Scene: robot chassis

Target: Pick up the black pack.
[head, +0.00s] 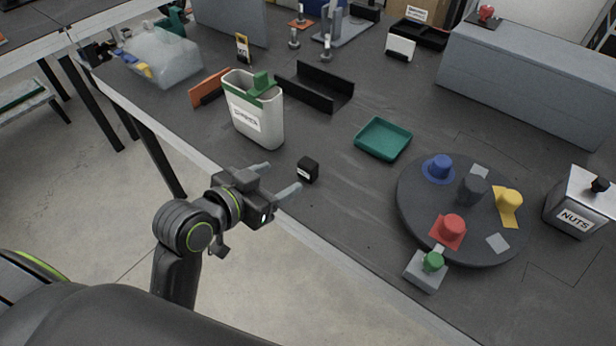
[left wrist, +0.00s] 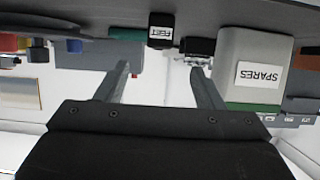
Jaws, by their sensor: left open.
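The black pack (head: 308,170) is a small dark block with a white label, standing on the dark bench top near its front edge. My left gripper (head: 276,180) is open and empty, with its two grey fingers spread. In the head view it is just left of the pack and apart from it. The left wrist view appears upside down. There the pack (left wrist: 163,30) shows beyond the open fingers (left wrist: 160,70), between their lines. My right gripper is in neither view.
A white SPARES bin (head: 252,110) with a green top stands behind the pack to the left. A teal tray (head: 383,139) lies behind right. A round dark turntable (head: 415,205) with coloured knobs is to the right. Bare bench surrounds the pack.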

